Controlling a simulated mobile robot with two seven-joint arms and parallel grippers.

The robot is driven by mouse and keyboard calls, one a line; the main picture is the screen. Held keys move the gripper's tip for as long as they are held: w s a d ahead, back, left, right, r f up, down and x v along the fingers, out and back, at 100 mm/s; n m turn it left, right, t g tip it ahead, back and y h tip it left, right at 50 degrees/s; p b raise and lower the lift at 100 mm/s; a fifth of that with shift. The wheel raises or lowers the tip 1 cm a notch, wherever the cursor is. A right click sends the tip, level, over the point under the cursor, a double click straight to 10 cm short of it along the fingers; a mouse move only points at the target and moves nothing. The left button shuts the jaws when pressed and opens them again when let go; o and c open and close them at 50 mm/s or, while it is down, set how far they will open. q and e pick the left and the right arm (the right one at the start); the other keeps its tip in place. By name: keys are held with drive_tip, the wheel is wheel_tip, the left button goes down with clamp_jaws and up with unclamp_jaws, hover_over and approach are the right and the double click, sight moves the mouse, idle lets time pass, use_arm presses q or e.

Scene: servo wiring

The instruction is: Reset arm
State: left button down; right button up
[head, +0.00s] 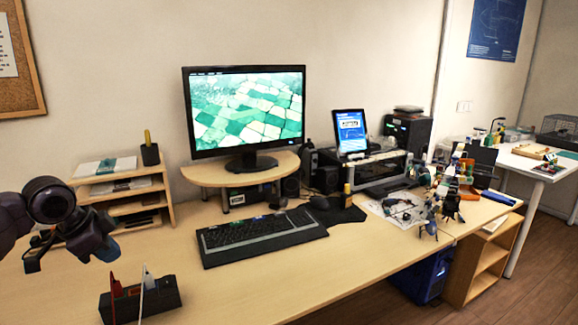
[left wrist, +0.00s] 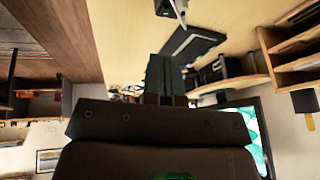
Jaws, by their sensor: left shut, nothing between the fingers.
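My left arm comes in from the left edge of the head view, and its dark gripper (head: 33,262) hangs above the left end of the desk, in front of the wooden shelf. In the left wrist view the gripper's fingers (left wrist: 160,78) are together with nothing between them. The gripper appears apart from the desk and everything on it. My right gripper is not in view.
The wooden desk (head: 235,280) holds a wooden shelf (head: 119,207), a monitor (head: 246,110), a black keyboard (head: 260,238) and a dark tool holder (head: 140,300) at the front left. Small parts and tools crowd the right end. The front middle of the desk is clear.

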use_arm(q)
drive_tip(key=w+d+f+t, duration=0.3)
drive_tip(key=w+d+t, duration=0.1)
drive_tip(key=d+t, duration=0.2)
drive_tip(key=s+d+f+n+t+h+p, duration=0.1)
drive_tip(key=s+d+f+t+h+p, duration=0.15)
drive_tip(key=s+d+f, duration=0.45)
drive_tip(key=s+f+n+y, duration=0.1)
drive_tip(key=s+f+n, duration=0.1)
drive_tip(key=s+f, duration=0.3)
drive_tip(key=s+f+n+g+y+p, duration=0.1)
drive_tip(key=s+f, duration=0.5)
drive_tip(key=s, duration=0.7)
drive_tip(key=s+f+n+g+y, duration=0.1)
drive_tip(key=s+f+n+y, duration=0.1)
drive_tip(key=s+f+n, duration=0.3)
drive_tip(key=s+f, duration=0.1)
drive_tip(key=s, duration=0.3)
drive_tip(key=shift+s+d+y+p, duration=0.35)
drive_tip(key=shift+d, duration=0.05)
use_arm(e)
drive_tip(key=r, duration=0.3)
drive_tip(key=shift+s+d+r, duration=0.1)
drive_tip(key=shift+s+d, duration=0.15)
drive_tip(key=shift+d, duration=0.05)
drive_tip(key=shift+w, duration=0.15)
